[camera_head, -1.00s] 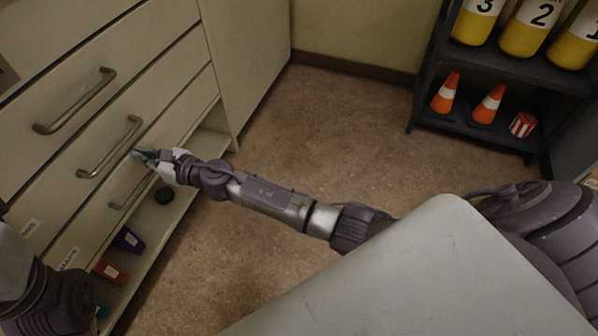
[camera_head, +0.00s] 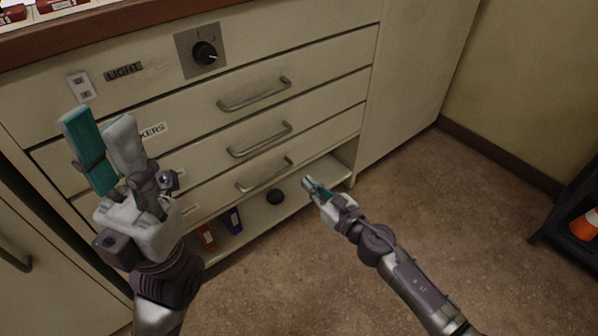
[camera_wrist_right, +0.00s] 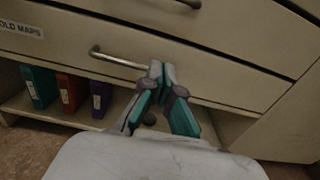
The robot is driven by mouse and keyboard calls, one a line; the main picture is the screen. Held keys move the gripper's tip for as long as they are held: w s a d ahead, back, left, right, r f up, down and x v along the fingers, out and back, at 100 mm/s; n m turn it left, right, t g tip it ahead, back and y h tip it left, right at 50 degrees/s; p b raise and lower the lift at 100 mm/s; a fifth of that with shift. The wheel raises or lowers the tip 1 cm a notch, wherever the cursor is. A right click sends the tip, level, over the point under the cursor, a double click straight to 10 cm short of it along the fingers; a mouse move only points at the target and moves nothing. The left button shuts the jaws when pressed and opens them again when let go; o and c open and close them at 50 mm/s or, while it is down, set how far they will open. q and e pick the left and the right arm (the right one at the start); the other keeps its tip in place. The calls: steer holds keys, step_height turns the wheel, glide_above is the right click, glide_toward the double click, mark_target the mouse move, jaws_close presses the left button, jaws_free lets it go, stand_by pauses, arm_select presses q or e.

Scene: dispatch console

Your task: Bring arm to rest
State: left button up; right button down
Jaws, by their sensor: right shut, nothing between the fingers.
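My right gripper (camera_head: 308,184) is shut and empty. It is in front of the drawer cabinet, by the open shelf under the drawers, its arm coming in from the lower right. In the right wrist view, its fingertips (camera_wrist_right: 161,69) meet in front of a drawer handle (camera_wrist_right: 118,59); I cannot tell whether they touch it. My left gripper (camera_head: 102,128) is raised at the left in front of the cabinet, fingers pointing up.
The drawer cabinet (camera_head: 330,75) has several handles and a black dial (camera_head: 205,54). Its low shelf holds binders (camera_head: 232,220) and a round black object (camera_head: 275,197). A dark rack with an orange cone (camera_head: 585,225) stands at the right edge. The floor (camera_head: 470,215) between is clear.

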steer(key=shift+s+d, duration=0.3)
steer(key=shift+s, duration=0.1)
